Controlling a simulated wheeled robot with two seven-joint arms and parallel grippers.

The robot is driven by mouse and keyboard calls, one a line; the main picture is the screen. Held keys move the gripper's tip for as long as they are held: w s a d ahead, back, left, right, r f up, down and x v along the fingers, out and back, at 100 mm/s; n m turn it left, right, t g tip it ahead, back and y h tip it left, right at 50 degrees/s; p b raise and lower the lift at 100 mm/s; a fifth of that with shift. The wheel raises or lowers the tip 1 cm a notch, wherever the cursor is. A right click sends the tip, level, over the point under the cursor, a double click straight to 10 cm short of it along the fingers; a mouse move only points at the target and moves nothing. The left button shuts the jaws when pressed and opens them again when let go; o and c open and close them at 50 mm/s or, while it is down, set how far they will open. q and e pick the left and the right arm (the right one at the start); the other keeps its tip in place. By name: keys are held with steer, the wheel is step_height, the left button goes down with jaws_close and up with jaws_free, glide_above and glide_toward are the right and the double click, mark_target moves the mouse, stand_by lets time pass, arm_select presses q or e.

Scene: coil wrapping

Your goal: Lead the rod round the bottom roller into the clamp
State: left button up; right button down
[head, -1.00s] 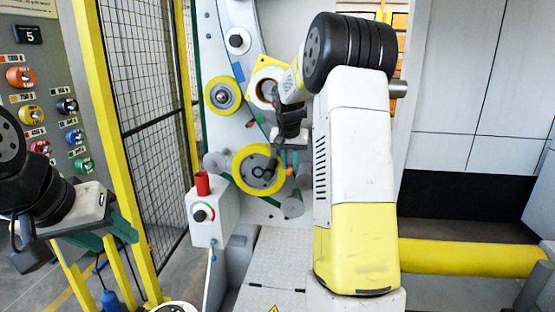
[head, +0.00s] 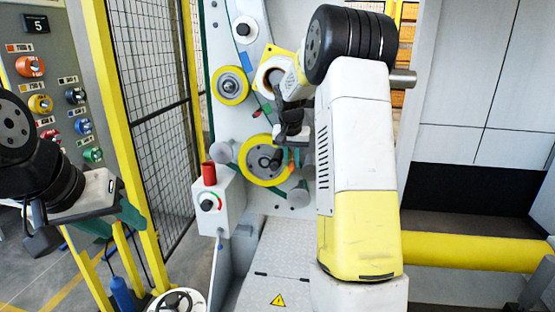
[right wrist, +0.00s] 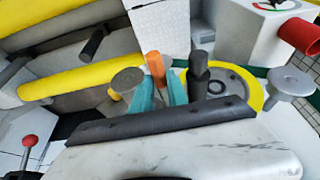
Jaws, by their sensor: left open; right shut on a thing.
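My right gripper (right wrist: 160,92), with teal fingers, is shut on the orange rod (right wrist: 155,68), whose end stands up between the fingertips. In the head view the right gripper (head: 291,150) is at the right edge of the lower yellow-rimmed roller (head: 248,172), largely hidden by its own wrist and arm. The roller's yellow rim also shows in the right wrist view (right wrist: 252,88), behind a dark upright pin (right wrist: 198,75). I cannot tell how far the rod lies round the roller. The clamp cannot be made out clearly. My left gripper (head: 110,222) is open and empty at the far left.
An upper yellow-rimmed roller (head: 230,85) and grey round posts (head: 298,194) sit near the lower roller. A white box (head: 226,206) with a red cylinder (head: 209,174) stands just left below. A mesh fence (head: 150,110) and control panel (head: 45,75) are on the left.

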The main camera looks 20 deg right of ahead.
steer(key=shift+f, duration=2.9)
steer(key=shift+s+d+f, duration=0.35)
steer(key=shift+d+f, duration=0.45)
steer(key=shift+f, duration=0.05)
steer(key=shift+s+d+f, duration=0.35)
steer(key=shift+d+f, duration=0.4)
steer(key=shift+f, duration=0.05)
steer(key=shift+s+d, duration=0.4)
steer(key=shift+d, duration=0.4)
steer(key=shift+s+d, duration=0.4)
steer(key=shift+d, duration=0.45)
steer(key=shift+s+d, duration=0.4)
steer(key=shift+d, duration=0.4)
steer(key=shift+r, duration=0.15)
